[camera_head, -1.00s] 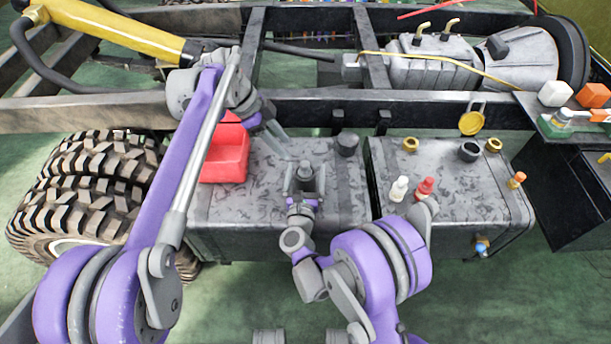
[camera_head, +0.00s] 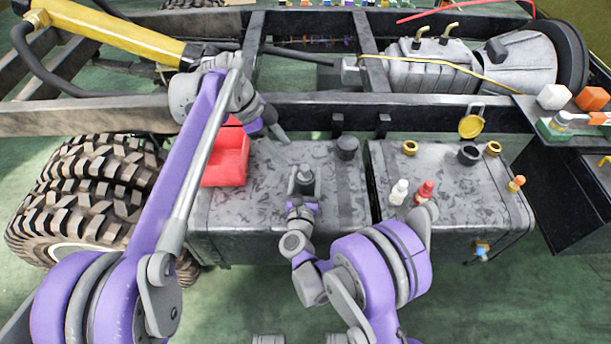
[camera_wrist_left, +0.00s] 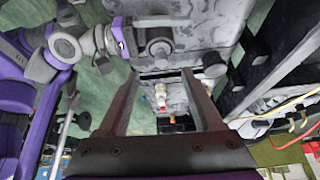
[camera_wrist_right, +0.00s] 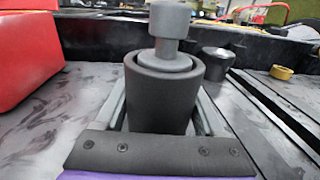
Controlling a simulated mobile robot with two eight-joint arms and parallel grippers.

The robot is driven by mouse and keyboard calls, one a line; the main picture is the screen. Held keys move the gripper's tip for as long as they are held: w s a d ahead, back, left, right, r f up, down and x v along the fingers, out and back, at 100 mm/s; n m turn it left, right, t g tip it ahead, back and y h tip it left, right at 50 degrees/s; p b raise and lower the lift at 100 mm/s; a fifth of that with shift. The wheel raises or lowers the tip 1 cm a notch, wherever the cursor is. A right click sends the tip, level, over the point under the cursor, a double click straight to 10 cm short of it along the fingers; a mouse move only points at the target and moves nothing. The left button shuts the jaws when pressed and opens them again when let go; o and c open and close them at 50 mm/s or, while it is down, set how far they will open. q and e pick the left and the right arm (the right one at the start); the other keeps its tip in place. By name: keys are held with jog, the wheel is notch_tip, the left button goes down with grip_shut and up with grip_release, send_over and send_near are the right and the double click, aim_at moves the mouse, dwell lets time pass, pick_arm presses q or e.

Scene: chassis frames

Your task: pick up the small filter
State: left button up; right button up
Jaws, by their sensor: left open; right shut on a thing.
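A dark upright cylinder with a grey stepped knob on top, likely the small filter (camera_head: 305,183), is at the left tank's top in the head view. In the right wrist view the small filter (camera_wrist_right: 162,95) fills the middle. My right gripper (camera_head: 303,190) is shut on it, with a finger on either side. Its base is hidden, so I cannot tell whether it touches the tank. My left gripper (camera_head: 278,131) is open and empty above the tank's back edge; its spread fingers show in the left wrist view (camera_wrist_left: 160,78).
A red bin (camera_head: 228,158) stands left on the grey tank (camera_head: 245,215). A dark cap (camera_head: 347,147) is close behind right. The right tank holds white (camera_head: 399,192) and red (camera_head: 424,192) bottles and several fittings. A chassis rail (camera_head: 420,112) runs behind.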

aim_at(305, 167)
pick_arm(q)
jog(key=s+d+r+m+t+y, duration=0.45)
jog(key=d+m+y, duration=0.2)
jog(key=m, duration=0.95)
jog(key=shift+h, duration=0.25)
jog(key=x, duration=1.2)
jog(key=shift+s+a, duration=0.1)
jog(key=shift+s, duration=0.05)
grip_shut()
